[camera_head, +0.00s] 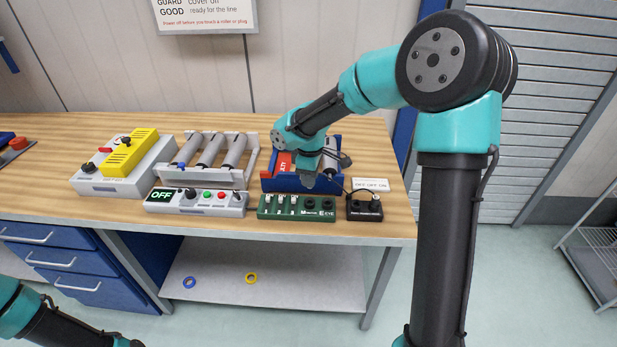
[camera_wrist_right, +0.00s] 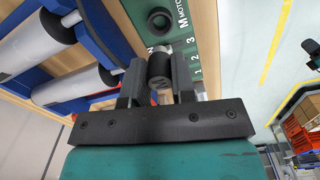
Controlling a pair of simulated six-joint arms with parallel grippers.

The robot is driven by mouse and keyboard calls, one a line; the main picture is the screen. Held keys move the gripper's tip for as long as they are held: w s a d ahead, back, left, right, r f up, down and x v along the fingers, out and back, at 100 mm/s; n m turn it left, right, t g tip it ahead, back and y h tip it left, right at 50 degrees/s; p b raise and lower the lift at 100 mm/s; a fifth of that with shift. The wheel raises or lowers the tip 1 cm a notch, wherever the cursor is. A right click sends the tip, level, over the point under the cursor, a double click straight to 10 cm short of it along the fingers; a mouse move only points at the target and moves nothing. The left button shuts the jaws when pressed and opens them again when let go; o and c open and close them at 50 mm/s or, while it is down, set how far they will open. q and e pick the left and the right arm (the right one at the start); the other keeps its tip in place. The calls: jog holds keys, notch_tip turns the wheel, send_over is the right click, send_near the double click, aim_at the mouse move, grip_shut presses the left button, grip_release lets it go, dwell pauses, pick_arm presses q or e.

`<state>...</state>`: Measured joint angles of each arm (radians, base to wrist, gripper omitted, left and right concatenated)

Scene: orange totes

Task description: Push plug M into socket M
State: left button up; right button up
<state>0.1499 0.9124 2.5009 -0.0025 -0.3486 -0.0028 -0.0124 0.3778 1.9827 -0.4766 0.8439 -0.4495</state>
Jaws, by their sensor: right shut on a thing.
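The green board (camera_head: 268,208) lies near the front edge of the bench, with numbered slots on its left and two round black sockets on its right. Socket M (camera_head: 310,203), beside the word Motor, also shows in the right wrist view (camera_wrist_right: 160,19). My right gripper (camera_head: 308,180) is over the board's back edge, its fingers small in the head view. In the right wrist view the gripper (camera_wrist_right: 158,88) is shut on plug M (camera_wrist_right: 159,66), a grey and black cylinder. The plug is apart from socket M, nearer the numbers. My left gripper is outside the frame.
A blue roller cradle (camera_head: 285,184) stands behind the board. A small black box (camera_head: 364,208) with a cable is to its right, and a grey OFF control panel (camera_head: 195,203) to its left. A rack of grey rollers (camera_head: 212,172) stands behind the panel.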

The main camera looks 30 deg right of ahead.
jog(key=shift+f, duration=2.5)
jog(key=shift+f, duration=1.1)
jog(key=o, duration=1)
jog(key=shift+r, duration=0.1)
notch_tip(320, 180, up, 17)
jog(key=shift+r, duration=0.1)
